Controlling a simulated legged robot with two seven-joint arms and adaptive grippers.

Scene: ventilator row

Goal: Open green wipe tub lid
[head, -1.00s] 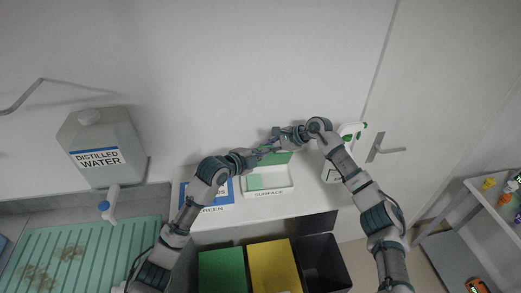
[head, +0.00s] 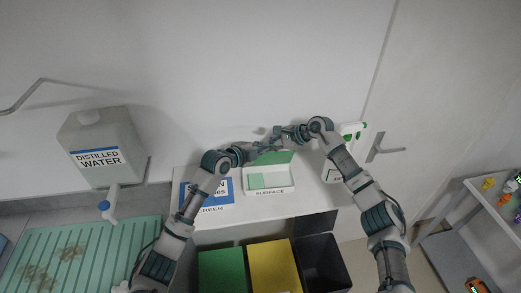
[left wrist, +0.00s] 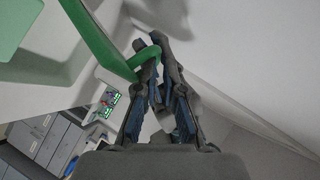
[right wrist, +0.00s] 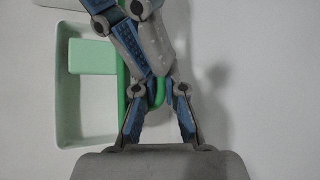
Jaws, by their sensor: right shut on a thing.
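The wipe tub marked SURFACE (head: 268,190) is a white box on the shelf, with pale green inside. Its green lid (head: 275,157) stands raised at the back. My right gripper (head: 277,140) is shut on the lid's green loop; in the right wrist view the loop (right wrist: 158,95) shows between its fingers. My left gripper (head: 262,150) is close beside it at the lid's left side. In the left wrist view the green lid edge (left wrist: 100,42) and loop reach its fingertips. The fingers of both grippers overlap there, and the left jaw's gap is unclear.
A blue-labelled SCREEN box (head: 208,192) is left of the tub, partly behind my left arm. A white bottle (head: 345,140) with green parts stands on the right. Green (head: 222,270), yellow (head: 274,265) and black (head: 323,265) bins are below. The wall is close behind.

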